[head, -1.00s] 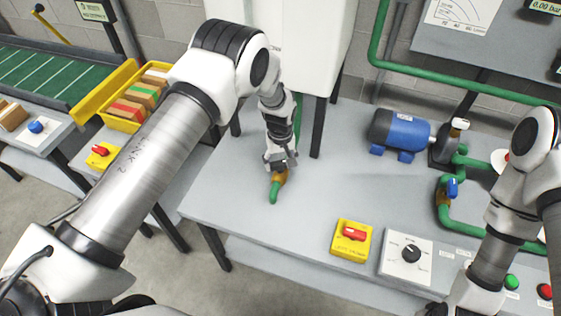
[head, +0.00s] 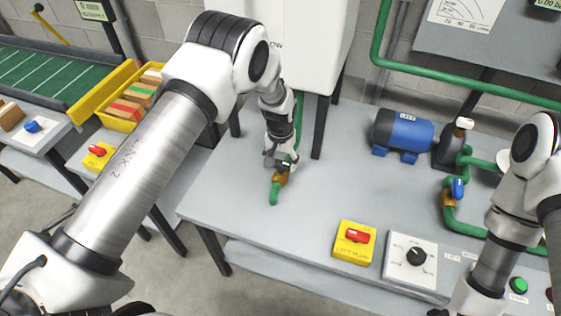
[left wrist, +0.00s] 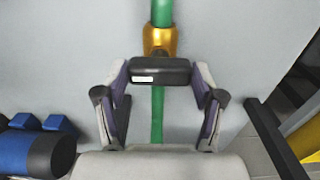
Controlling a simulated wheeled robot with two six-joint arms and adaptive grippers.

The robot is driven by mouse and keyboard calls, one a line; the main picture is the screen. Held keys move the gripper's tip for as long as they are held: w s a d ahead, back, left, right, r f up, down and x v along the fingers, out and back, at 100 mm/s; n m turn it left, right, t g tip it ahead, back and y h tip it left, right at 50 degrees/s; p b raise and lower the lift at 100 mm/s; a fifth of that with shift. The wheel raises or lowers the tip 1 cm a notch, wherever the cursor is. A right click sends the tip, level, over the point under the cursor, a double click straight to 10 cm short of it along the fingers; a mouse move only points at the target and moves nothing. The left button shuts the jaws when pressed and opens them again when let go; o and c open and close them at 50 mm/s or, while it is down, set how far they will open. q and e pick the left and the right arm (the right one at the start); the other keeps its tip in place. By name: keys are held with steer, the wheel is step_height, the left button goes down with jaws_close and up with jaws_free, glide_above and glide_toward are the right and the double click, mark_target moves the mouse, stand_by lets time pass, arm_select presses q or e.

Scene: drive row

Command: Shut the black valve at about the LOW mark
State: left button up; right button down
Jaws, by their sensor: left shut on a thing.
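The black valve handle (left wrist: 160,71) is a short bar with a small white label, lying crosswise in the left wrist view. It sits on a brass valve body (left wrist: 160,40) on a green pipe (left wrist: 162,12). My left gripper (left wrist: 161,82) is shut on the handle, with a finger at each end. In the head view the left gripper (head: 279,160) is above the brass valve body (head: 280,179), and hides most of the handle. The white tank (head: 310,70) stands behind; only "OW" of its LOW lettering (head: 276,45) shows beside my arm. The level is not visible. My right gripper is out of view.
A yellow switch box (head: 353,254) and a dial panel (head: 412,262) are on the bench front. A blue motor (head: 402,132) and a blue-handled valve (head: 457,189) stand to the right. Dark tank legs (head: 324,125) are close to my left gripper.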

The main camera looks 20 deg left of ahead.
mark_target(281, 162)
arm_select(q)
steer(key=shift+f, duration=0.1)
stand_by(0.3)
steer(key=o, duration=1)
steer(key=shift+o, duration=0.7)
steer(key=shift+w+f, duration=0.1)
steer(key=shift+w, duration=0.1)
step_height(281, 162, up, 12)
